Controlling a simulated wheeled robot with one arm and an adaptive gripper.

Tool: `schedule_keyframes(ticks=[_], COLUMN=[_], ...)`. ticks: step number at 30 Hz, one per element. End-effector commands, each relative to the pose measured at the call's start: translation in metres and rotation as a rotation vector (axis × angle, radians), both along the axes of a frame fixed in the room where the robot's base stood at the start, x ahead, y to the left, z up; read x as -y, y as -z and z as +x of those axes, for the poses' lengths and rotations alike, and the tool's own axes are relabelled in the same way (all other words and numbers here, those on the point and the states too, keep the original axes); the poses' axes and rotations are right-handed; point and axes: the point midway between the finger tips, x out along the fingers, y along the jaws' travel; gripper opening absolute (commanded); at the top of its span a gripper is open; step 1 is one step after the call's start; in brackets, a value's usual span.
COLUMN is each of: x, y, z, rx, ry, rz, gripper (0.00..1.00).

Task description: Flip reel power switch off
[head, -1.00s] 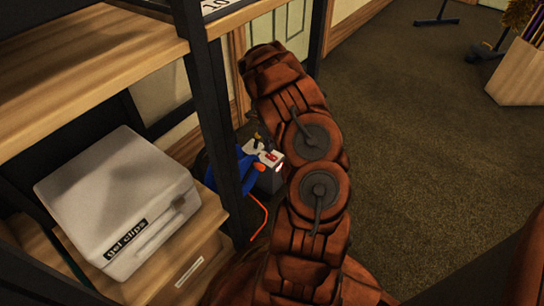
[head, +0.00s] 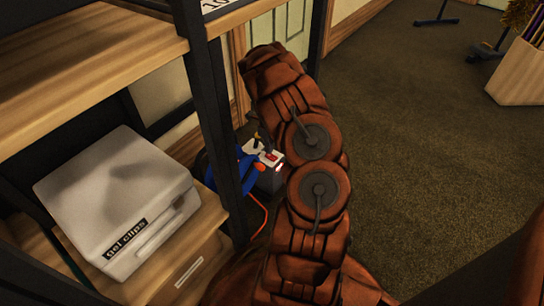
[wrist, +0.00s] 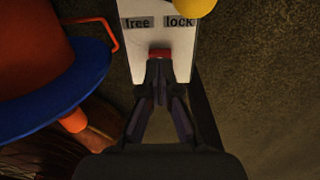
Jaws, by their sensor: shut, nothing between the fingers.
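The cord reel shows in the head view as a blue drum (head: 224,168) with a pale control plate beside it, low behind the shelf post. In the wrist view its white plate (wrist: 147,42) carries the labels "free" and "lock", with a yellow knob (wrist: 204,5) at the top edge. A small red switch (wrist: 160,54) sits near the plate's lower end. My gripper (wrist: 160,66) is shut and empty, its fingertips right at the switch's near edge. I cannot tell whether they touch it. The fingertips partly cover the area below the switch.
The reel's blue rim (wrist: 60,105) and orange part fill the left of the wrist view. A wooden shelf unit with a dark post (head: 222,130) stands close to the reel. A white "gel clips" box (head: 120,195) sits on the shelf. Carpet (head: 430,150) on the right is open.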

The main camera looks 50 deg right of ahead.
Motion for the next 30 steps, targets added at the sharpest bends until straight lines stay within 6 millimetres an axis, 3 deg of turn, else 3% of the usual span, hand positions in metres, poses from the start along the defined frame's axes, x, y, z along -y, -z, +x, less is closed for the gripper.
schedule_keyframes(ticks=[30], x=[0.0], y=[0.012], z=[0.0], rx=[0.0], ry=[0.0], rz=[0.0], gripper=[0.0])
